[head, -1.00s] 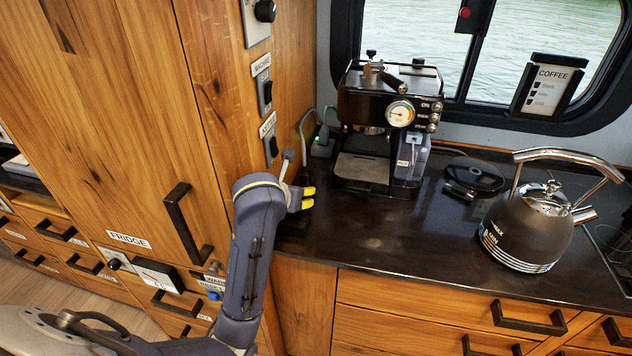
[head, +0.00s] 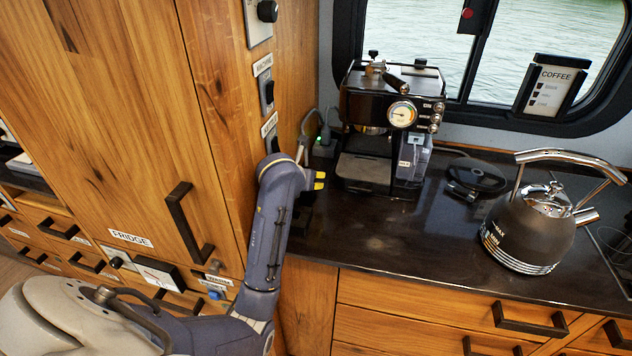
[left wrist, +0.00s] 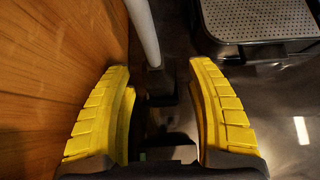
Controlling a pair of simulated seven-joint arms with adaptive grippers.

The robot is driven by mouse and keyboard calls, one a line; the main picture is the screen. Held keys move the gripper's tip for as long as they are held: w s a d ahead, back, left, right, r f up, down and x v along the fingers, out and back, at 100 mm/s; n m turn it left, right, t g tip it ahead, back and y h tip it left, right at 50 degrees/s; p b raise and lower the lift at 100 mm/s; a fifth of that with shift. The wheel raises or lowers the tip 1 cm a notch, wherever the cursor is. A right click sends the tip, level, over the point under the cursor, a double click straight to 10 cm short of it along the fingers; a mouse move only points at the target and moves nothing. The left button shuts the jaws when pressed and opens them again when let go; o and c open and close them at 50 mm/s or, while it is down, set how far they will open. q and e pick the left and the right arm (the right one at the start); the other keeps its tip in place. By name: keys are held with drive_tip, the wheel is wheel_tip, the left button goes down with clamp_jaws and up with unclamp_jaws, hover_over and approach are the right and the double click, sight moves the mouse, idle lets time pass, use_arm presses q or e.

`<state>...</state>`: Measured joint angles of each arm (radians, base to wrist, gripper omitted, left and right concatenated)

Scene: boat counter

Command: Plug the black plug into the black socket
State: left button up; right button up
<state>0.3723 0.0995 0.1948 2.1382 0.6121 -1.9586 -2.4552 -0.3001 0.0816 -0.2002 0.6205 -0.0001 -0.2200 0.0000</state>
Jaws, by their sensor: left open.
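My left gripper (head: 319,181) is low over the counter in the corner between the wooden cabinet side and the coffee machine. Its yellow fingers are spread apart in the left wrist view (left wrist: 160,112). A pale grey cable (left wrist: 143,30) comes down to a dark block (left wrist: 160,88), probably the black plug, which shows in the gap ahead of and between the fingers. I cannot tell whether the fingers touch it. In the head view the plug is hidden by my arm. A dark socket block with a green light (head: 324,146) stands behind the gripper, with a grey cable beside it.
The coffee machine (head: 392,115) stands close right of the gripper; its drip tray (left wrist: 262,20) shows in the wrist view. The wooden cabinet wall (left wrist: 50,70) is close on the left. A kettle (head: 525,230) stands further right. The counter front (head: 400,240) is clear.

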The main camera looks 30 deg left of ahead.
use_arm(q)
drive_tip(key=shift+w+a+f, duration=0.15)
drive_tip(key=shift+w+f, duration=0.25)
drive_tip(key=shift+w, duration=0.05)
clamp_jaws()
